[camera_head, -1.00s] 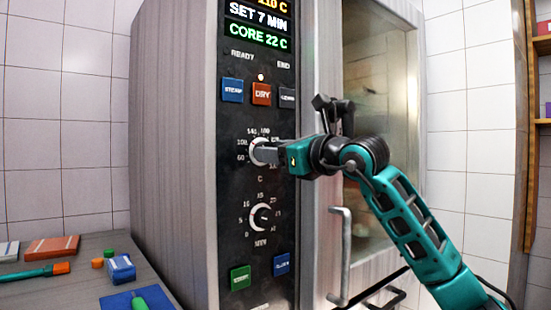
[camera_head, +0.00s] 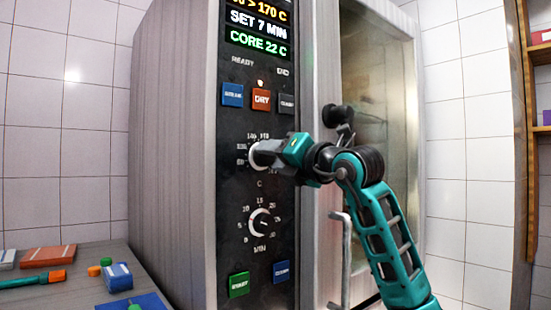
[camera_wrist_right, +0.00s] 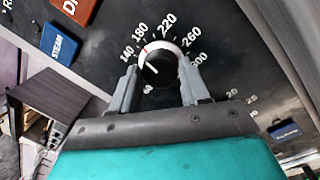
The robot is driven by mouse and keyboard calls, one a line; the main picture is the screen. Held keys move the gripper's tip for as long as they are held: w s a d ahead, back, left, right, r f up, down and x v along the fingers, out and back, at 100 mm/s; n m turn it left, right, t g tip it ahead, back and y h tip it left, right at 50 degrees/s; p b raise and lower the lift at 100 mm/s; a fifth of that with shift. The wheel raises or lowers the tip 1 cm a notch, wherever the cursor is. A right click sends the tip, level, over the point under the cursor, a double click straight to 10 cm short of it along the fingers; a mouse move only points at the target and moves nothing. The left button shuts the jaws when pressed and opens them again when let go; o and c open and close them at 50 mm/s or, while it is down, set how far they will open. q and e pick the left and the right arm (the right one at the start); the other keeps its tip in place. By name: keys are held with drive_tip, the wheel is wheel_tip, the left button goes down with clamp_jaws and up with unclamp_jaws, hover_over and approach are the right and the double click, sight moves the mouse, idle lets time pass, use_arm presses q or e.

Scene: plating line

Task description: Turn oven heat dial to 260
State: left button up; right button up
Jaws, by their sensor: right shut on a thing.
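The oven heat dial, a dark knob with a white rim, shows in the right wrist view (camera_wrist_right: 158,68) with printed numbers from about 140 past 260 around it. In the head view, it (camera_head: 255,155) is partly hidden by my right gripper (camera_head: 268,153). The right gripper's two grey fingers (camera_wrist_right: 160,75) are shut on the dial, one at each side. A small red mark shows on the rim between 140 and 180. The oven display (camera_head: 258,18) reads 170 C on its partly cut-off top line. My left gripper is not in view.
Below is the minute dial (camera_head: 263,223); above are the blue steam button (camera_head: 232,95) and red dry button (camera_head: 261,99). The oven door handle (camera_head: 346,260) stands out near my right arm. Small items lie on the counter (camera_head: 40,292) at left.

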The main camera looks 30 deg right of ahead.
use_arm(q)
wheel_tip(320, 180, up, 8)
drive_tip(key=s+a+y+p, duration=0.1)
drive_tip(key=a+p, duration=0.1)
drive_tip(key=p, duration=1)
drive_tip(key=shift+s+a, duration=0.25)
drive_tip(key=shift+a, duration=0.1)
use_arm(e)
drive_tip(key=m+h, duration=0.1)
drive_tip(key=m, duration=1.2)
drive_tip(key=m+h, duration=0.1)
drive_tip(key=m, duration=0.5)
drive_tip(key=shift+a+f+m+g+h, duration=0.1)
drive_tip(key=shift+a+m+g+h, duration=0.1)
drive_tip(key=shift+m+g+h, duration=0.15)
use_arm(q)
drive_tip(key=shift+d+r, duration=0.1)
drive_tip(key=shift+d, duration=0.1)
use_arm(e)
drive_tip(key=o, duration=1.1)
drive_tip(key=shift+c, duration=0.2)
drive_tip(key=shift+s, duration=0.1)
